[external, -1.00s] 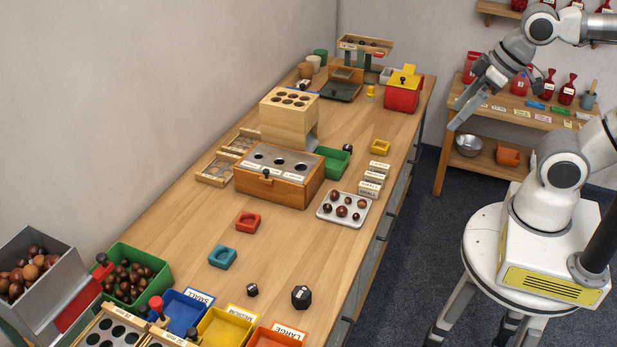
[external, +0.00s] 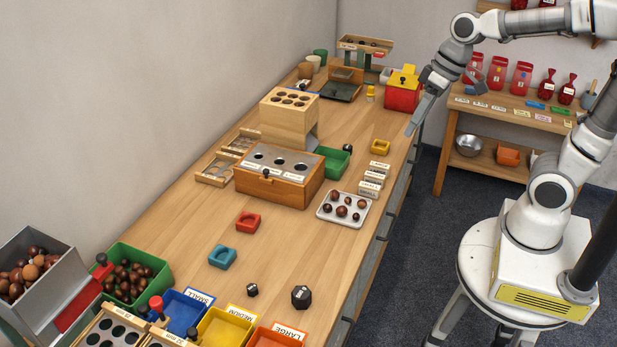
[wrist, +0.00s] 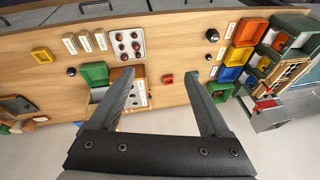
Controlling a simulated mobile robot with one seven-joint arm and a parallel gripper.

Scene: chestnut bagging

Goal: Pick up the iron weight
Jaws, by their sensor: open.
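Dark iron weights stand on the wooden table. The largest is a black hexagonal weight (external: 301,296) near the front right, behind the orange LARGE tray; it also shows in the wrist view (wrist: 212,35). A smaller dark weight (external: 252,290) stands to its left, and another dark piece (external: 347,148) is by the green bin. Which one the task means I cannot tell. My gripper (external: 413,130) is open and empty, raised near the table's far right edge, well away from the largest weight. Its two spread fingers show in the wrist view (wrist: 163,74).
A tray of chestnuts (external: 325,219), a wooden box with holes (external: 270,188), and small red (external: 243,229) and teal (external: 222,265) holders stand along the table. Sorting trays (external: 222,334) line the near end. Bare tabletop surrounds the largest weight.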

